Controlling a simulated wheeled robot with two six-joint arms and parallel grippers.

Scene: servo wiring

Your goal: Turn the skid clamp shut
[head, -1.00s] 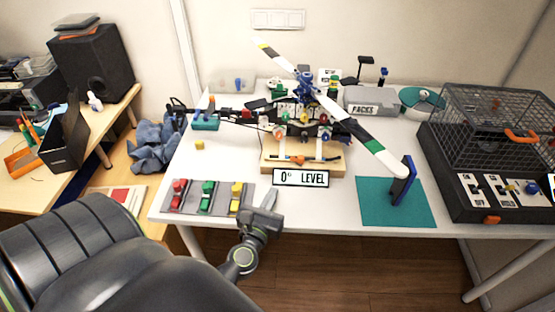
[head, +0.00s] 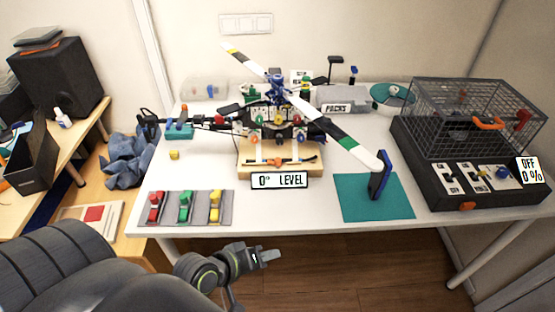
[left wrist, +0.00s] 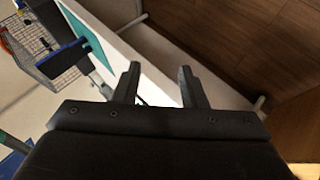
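The model helicopter (head: 280,118) stands with its skids on a wooden base (head: 246,165) in the middle of the table. The skid clamp (head: 277,161) is a dark bar with an orange middle, lying across the front of that base. My left gripper (head: 271,255) is in front of the table's front edge, below and apart from the clamp. In the left wrist view its two fingers (left wrist: 158,86) are spread with nothing between them. The clamp cannot be made out in the left wrist view. My right gripper is not in view.
A "0° LEVEL" sign (head: 279,180) stands just before the base. A grey mat with red, green and yellow clips (head: 185,207) lies front left. A teal mat (head: 362,204) with a blue-black upright piece (head: 379,176) and a wire cage (head: 470,120) are at right.

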